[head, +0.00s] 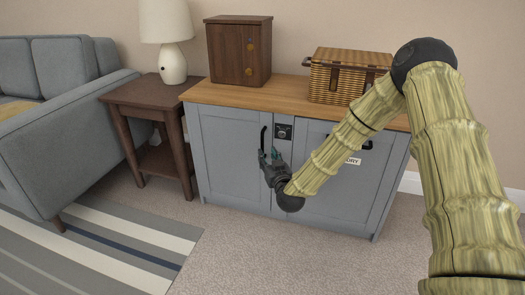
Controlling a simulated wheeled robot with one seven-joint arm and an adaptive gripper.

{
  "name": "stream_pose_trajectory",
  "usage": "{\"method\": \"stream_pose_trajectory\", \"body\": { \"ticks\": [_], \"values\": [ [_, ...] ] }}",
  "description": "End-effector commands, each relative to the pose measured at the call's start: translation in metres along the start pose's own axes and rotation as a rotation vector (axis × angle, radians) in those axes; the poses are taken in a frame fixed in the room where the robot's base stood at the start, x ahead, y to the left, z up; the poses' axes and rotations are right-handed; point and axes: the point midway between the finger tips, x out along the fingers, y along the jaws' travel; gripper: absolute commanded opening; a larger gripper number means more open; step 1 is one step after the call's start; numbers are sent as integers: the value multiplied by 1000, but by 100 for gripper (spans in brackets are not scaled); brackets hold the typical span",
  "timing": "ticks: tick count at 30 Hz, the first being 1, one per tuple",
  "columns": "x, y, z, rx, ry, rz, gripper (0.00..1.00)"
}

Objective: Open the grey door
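The grey cabinet has a left door (229,158) that looks closed. A black upright handle (263,138) is near that door's right edge. My gripper (265,158) is at the lower end of this handle. Whether its fingers touch or surround the handle is too small to tell, as is whether they are open or shut. The wider grey right panel (345,200) has a dark handle and a partly hidden white label (353,161) ending in "DRY". My arm hides part of this panel.
A brown wooden box (238,55) and a wicker basket (335,75) stand on the cabinet's wooden top (290,97). A side table (150,95) with a lamp (168,30) and a grey sofa (70,120) are left. Carpet in front is clear beside a striped rug (110,245).

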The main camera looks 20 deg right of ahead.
Motion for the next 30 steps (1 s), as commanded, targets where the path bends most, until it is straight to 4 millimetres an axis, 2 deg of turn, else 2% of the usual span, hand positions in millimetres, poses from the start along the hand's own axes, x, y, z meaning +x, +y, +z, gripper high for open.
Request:
{"method": "stream_pose_trajectory", "body": {
  "ticks": [6,13,19,27,30],
  "values": [
    [37,0,4,-1,2,1,33],
    [65,0,3,0,1,1,33],
    [74,0,1,0,0,0,33],
    [75,0,1,0,-1,0,33],
    [75,0,1,0,-1,0,17]
  ]
}}
